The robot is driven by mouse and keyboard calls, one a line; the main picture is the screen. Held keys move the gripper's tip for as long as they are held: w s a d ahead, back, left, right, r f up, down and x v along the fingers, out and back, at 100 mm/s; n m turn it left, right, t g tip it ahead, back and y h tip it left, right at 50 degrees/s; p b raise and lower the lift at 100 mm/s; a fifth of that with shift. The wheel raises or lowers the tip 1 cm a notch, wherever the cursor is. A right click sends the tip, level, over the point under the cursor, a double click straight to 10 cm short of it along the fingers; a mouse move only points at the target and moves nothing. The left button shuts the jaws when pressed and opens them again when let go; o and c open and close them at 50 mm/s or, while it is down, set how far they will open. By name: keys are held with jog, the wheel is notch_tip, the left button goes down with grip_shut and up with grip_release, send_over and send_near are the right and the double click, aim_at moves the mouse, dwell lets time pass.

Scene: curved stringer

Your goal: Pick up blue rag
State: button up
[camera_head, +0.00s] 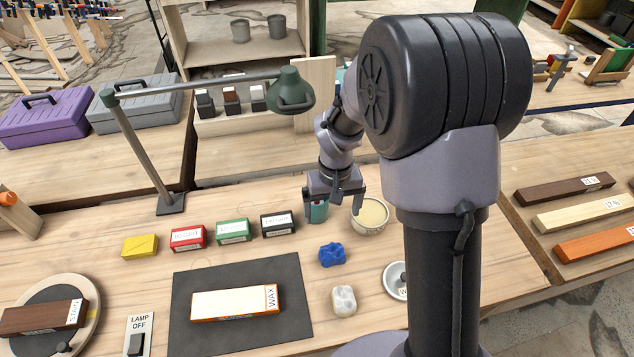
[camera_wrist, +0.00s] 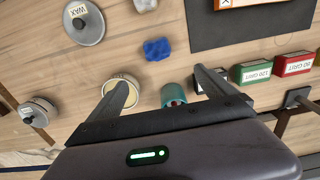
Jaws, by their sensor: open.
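The blue rag (camera_head: 332,254) lies crumpled on the wooden workbench, right of the dark mat and behind the white rag. In the wrist view the blue rag (camera_wrist: 157,49) lies beyond my fingertips, roughly between their lines. My gripper (camera_head: 334,205) is open and empty above the bench, behind the blue rag and apart from it. It also shows in the wrist view (camera_wrist: 158,80). A teal can (camera_wrist: 173,96) and a tin of pale wax (camera_wrist: 122,86) stand under or beside the fingers; I cannot tell if they touch.
The white rag (camera_head: 344,299) lies in front of the blue one. The dark mat (camera_head: 200,335) bears a pale block labelled WAX (camera_head: 235,303). Coloured grit boxes, including the black one (camera_head: 278,224), stand left. A round lid (camera_head: 397,281) lies right. A lamp arm (camera_head: 200,84) spans behind.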

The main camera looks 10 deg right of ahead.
aim_at(333, 249)
jog(key=f+b, duration=0.1)
jog(key=f, duration=0.3)
jog(key=f+b, duration=0.1)
jog(key=f, duration=0.3)
jog(key=f+b, duration=0.2)
jog(key=f, duration=0.2)
jog(key=shift+s+f, duration=0.2)
jog(key=shift+s, duration=0.1)
jog(key=f, duration=0.1)
jog(key=f+b, duration=0.1)
jog(key=f, duration=0.1)
jog(key=f+b, duration=0.1)
jog(key=f, duration=0.1)
jog(key=shift+s+d, duration=0.25)
jog(key=shift+s, duration=0.15)
jog(key=shift+w+f, duration=0.1)
jog(key=shift+f, duration=0.2)
jog(key=shift+r, duration=0.15)
jog(key=shift+c, duration=0.2)
jog(key=c, duration=1.4)
